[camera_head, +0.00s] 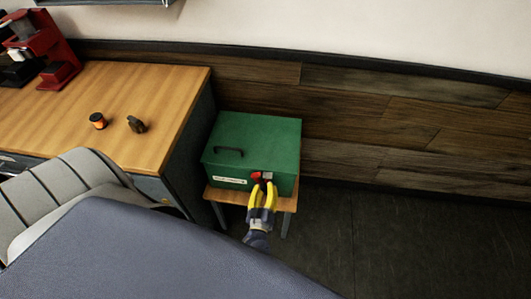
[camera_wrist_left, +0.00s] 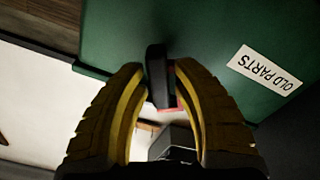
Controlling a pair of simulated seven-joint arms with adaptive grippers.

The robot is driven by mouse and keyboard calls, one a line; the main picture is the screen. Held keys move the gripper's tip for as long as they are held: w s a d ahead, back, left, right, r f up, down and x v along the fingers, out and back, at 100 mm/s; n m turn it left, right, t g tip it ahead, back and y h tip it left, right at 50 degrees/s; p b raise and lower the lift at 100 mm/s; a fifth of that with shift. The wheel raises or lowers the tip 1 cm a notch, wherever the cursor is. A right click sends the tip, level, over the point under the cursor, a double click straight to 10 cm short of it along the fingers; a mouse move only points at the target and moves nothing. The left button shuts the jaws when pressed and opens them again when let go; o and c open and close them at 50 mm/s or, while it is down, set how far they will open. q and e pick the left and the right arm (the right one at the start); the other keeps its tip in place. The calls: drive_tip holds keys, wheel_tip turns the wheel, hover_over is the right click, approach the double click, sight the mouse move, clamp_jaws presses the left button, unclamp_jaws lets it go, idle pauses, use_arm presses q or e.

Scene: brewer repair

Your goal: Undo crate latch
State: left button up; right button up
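The green crate (camera_head: 250,135) is closed and stands on a small wooden stand against the wall. Its top has a black handle (camera_head: 229,150). Its front has a white label (camera_head: 229,181), which reads OLD PARTS in the left wrist view (camera_wrist_left: 264,70). A latch with red and pale parts (camera_head: 267,175) is on the front, right of the label. My left gripper (camera_head: 264,186), with yellow fingers, is at the latch. In the left wrist view its fingertips (camera_wrist_left: 159,72) close on both sides of a dark latch lever (camera_wrist_left: 156,75). My right gripper is out of view.
A wooden desk (camera_head: 130,80) stands left of the crate, with an orange-and-black jar (camera_head: 98,121) and a small dark object (camera_head: 136,124) on it. A red machine (camera_head: 55,50) stands at its far left. Dark floor (camera_head: 400,235) to the right is clear.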

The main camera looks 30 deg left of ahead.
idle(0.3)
use_arm(q)
clamp_jaws()
